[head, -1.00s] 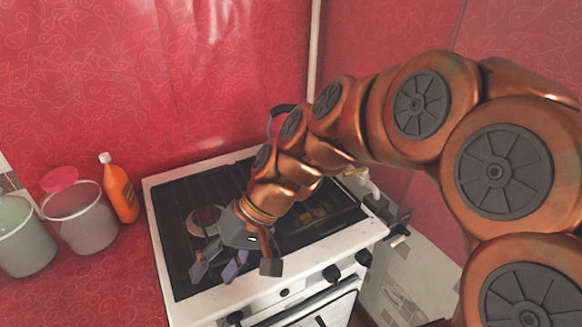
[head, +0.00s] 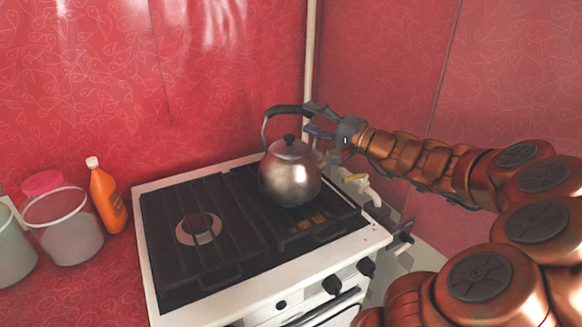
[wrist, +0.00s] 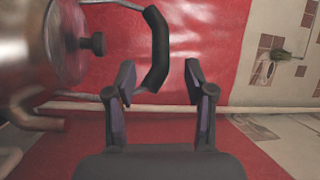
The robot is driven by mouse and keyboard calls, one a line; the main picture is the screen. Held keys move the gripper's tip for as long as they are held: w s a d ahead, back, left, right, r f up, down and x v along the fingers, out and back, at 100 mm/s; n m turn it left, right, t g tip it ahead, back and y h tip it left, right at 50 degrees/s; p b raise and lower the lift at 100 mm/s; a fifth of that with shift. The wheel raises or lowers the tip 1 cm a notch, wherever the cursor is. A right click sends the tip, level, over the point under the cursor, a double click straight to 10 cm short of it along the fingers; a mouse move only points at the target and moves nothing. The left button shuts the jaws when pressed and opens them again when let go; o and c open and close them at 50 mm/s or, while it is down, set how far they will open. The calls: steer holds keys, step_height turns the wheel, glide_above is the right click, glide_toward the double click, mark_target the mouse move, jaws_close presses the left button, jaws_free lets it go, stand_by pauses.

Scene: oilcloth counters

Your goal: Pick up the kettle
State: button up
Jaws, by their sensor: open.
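The steel kettle (head: 290,178) stands upright on the right back part of the stove. It has a black lid knob and a black arched handle (head: 284,109). My gripper (head: 318,121) is open at the right end of the handle, coming from the right. In the wrist view the kettle body (wrist: 28,45) is at the left edge, partly cut off. There the black handle (wrist: 158,50) reaches in between the open fingers of my gripper (wrist: 158,82). I cannot tell whether a finger touches it.
The white stove (head: 258,291) has dark grates and front knobs. An orange bottle (head: 108,198) and a clear bucket with a pink thing behind it (head: 64,230) stand on the red counter at left. Red walls close off the back and right.

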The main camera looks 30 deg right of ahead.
mark_target(295, 112)
steer(key=shift+p+x, duration=0.65)
steer(key=shift+x, duration=2.9)
steer(key=shift+a, duration=0.1)
jaws_close()
